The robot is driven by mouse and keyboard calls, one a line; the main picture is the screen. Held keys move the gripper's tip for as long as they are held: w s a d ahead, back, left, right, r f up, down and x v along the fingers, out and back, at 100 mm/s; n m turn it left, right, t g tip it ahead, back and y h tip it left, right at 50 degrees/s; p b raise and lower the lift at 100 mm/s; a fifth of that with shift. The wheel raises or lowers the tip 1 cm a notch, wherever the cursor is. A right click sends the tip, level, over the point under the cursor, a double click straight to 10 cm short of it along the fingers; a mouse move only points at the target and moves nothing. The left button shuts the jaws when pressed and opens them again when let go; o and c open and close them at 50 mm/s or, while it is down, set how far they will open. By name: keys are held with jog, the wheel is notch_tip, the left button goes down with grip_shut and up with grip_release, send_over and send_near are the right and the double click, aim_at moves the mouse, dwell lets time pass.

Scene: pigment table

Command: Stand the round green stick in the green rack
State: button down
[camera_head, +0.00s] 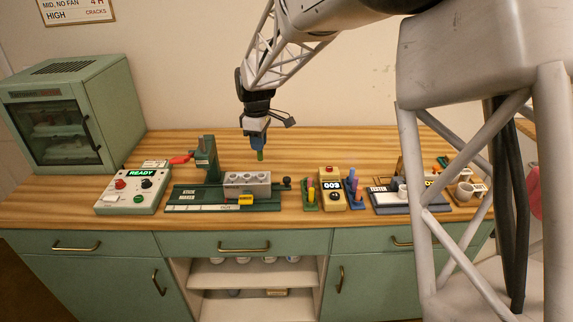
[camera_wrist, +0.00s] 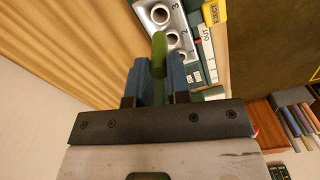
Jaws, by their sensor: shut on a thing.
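My gripper (camera_head: 258,147) hangs above the back of the table, left of the racks, its fingers pointing down. It is shut on the green stick (camera_head: 260,156), whose lower end sticks out below the fingertips. In the wrist view the green stick (camera_wrist: 159,52) is pinched between the blue fingers, and its round end shows. The green rack (camera_head: 311,208) stands right of the middle of the table, lower and to the right of my gripper. It bears a yellow stick (camera_head: 311,194) and a reddish one. Its free places are too small to make out.
A machine with a grey holed block (camera_head: 246,184) lies below my gripper. A control box (camera_head: 131,203) is at left; bare wood lies behind.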

jog(key=w+d+f, duration=0.2)
jog(key=d+f, duration=0.1)
jog(key=d, duration=0.4)
jog(key=w+d+f, duration=0.2)
jog(key=d+f, duration=0.1)
jog(key=d, duration=0.5)
jog(key=shift+w+d+f, duration=0.3)
jog(key=shift+w+f, duration=0.05)
jog(key=shift+f, duration=0.1)
jog(key=shift+f, duration=2)
jog(key=shift+f, duration=1.05)
dwell(0.5)
dwell(0.7)
jog(key=c, duration=1)
grip_release()
jog(key=shift+r, duration=0.2)
notch_tip(320, 180, up, 8)
jog(key=shift+f, duration=0.2)
